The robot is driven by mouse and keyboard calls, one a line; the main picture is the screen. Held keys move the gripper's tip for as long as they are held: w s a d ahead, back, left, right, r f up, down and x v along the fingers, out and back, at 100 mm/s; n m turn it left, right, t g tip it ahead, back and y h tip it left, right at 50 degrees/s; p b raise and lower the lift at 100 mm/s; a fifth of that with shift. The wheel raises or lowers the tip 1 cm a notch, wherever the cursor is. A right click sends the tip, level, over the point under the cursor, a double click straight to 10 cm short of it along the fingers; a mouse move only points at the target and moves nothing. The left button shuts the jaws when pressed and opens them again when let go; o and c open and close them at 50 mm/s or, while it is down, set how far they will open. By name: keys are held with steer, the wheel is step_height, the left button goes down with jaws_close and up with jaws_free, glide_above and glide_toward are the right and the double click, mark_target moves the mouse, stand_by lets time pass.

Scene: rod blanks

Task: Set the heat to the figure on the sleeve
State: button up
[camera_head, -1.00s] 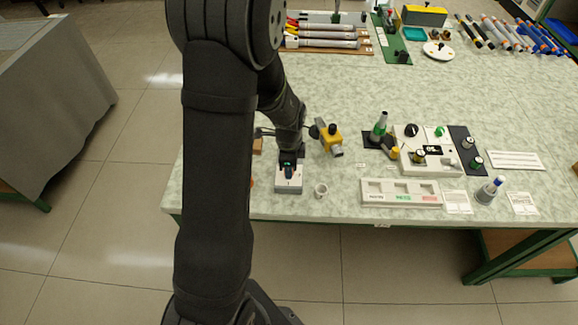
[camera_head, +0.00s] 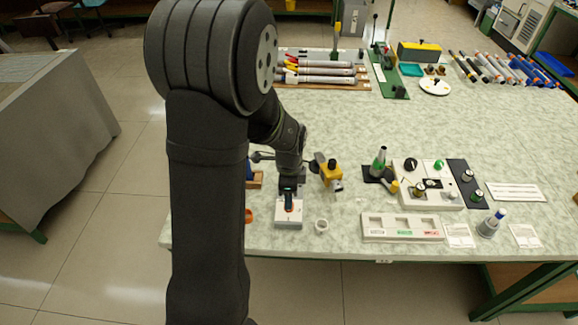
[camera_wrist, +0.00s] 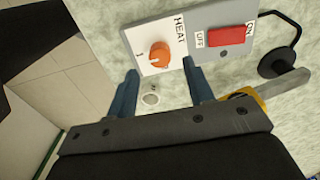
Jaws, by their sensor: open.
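The heat control box (camera_head: 289,212) stands near the table's front edge in the head view. In the wrist view its white HEAT panel (camera_wrist: 177,66) carries an orange knob (camera_wrist: 159,54) with a pale pointer mark. A red switch (camera_wrist: 230,36) marked OFF and ON sits beside it on a grey panel. My gripper (camera_wrist: 160,68) is open, with its blue fingertips on either side of the knob in the picture; I cannot tell whether they touch it. In the head view my gripper (camera_head: 289,190) hangs over the box. No figure on a sleeve is readable.
A small white ring (camera_head: 321,225) lies right of the box. A yellow device (camera_head: 331,173) with a grey rod stands close by. Several rods (camera_head: 510,68) lie at the back right.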

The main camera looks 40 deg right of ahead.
step_height(320, 180, up, 13)
steer(key=shift+r, duration=0.15)
stand_by(0.6)
step_height(320, 180, down, 18)
steer(key=shift+r, duration=0.25)
stand_by(0.3)
